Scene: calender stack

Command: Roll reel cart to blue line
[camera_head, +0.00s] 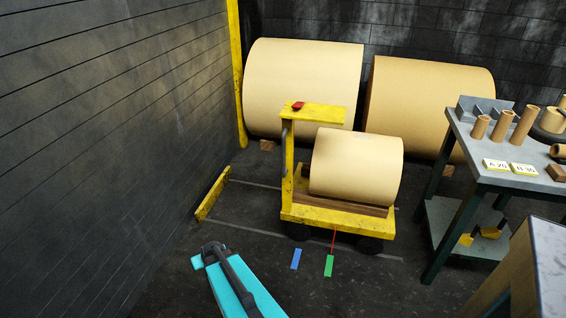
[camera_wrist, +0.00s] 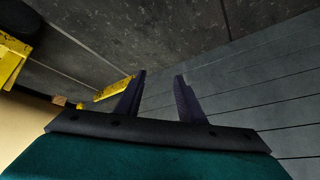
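The yellow reel cart (camera_head: 335,217) stands on the dark floor with a pale paper reel (camera_head: 357,167) lying on it. Its yellow post on the left carries a flat top plate (camera_head: 318,112) with a small red piece, and a grey upright bar (camera_head: 284,145) shows beside the post. A thin red pointer (camera_head: 334,240) hangs from the cart's front edge, above the green mark (camera_head: 329,266). The blue line (camera_head: 296,259) lies to the left of the green mark. My gripper (camera_head: 206,255) is left of the cart, apart from it. In the wrist view its fingers (camera_wrist: 160,90) are spread and empty.
A low yellow stop (camera_head: 213,194) stands on the floor near the left wall (camera_head: 110,130). Large reels (camera_head: 303,85) stand behind the cart. A workbench (camera_head: 510,178) with tubes is on the right. Floor between the stop and cart is clear.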

